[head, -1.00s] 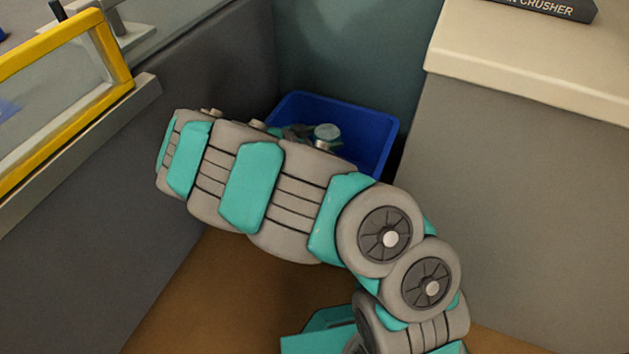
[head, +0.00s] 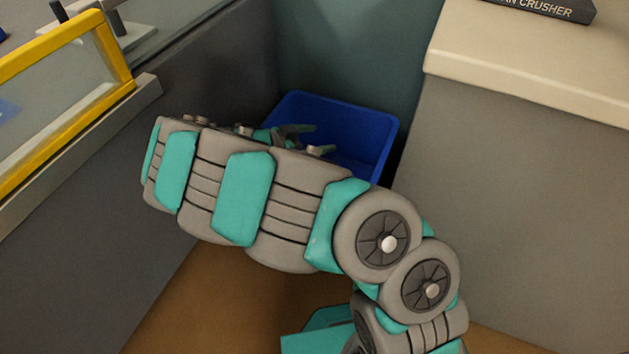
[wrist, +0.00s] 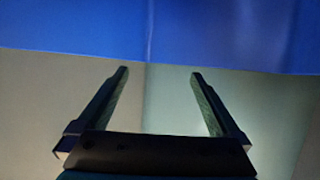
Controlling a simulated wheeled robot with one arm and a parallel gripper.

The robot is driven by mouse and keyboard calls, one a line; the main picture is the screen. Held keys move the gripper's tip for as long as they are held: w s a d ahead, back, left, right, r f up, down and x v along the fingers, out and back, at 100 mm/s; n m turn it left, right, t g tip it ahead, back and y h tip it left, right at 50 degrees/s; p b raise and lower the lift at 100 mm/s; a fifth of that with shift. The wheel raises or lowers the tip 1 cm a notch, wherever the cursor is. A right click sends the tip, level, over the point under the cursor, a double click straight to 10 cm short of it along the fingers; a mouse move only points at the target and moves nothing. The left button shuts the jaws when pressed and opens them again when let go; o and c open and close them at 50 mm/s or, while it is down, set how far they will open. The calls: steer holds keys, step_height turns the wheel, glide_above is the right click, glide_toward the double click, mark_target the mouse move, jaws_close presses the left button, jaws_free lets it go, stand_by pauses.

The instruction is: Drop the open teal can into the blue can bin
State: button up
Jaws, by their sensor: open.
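The blue can bin (head: 365,122) stands on the floor in the corner between the grey panels. My arm crosses in front of it and hides its near left part. My gripper (head: 292,132) is over the bin's opening in the head view, partly hidden behind my arm. In the wrist view my gripper (wrist: 158,76) has its two fingers wide apart with nothing between them. A blue surface of the bin (wrist: 150,35) fills the top of that view. The teal can is not visible in either view now; the bin's floor is hidden.
A cabinet with a pale top (head: 530,75) stands close on the right, with a dark can crusher sign (head: 545,8) on it. A yellow-framed glass panel (head: 65,90) is at the left, above a grey wall. Brown floor shows below.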

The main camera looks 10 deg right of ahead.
steer(key=v, duration=0.4)
steer(key=shift+s+a, duration=0.1)
steer(key=shift+a, duration=0.05)
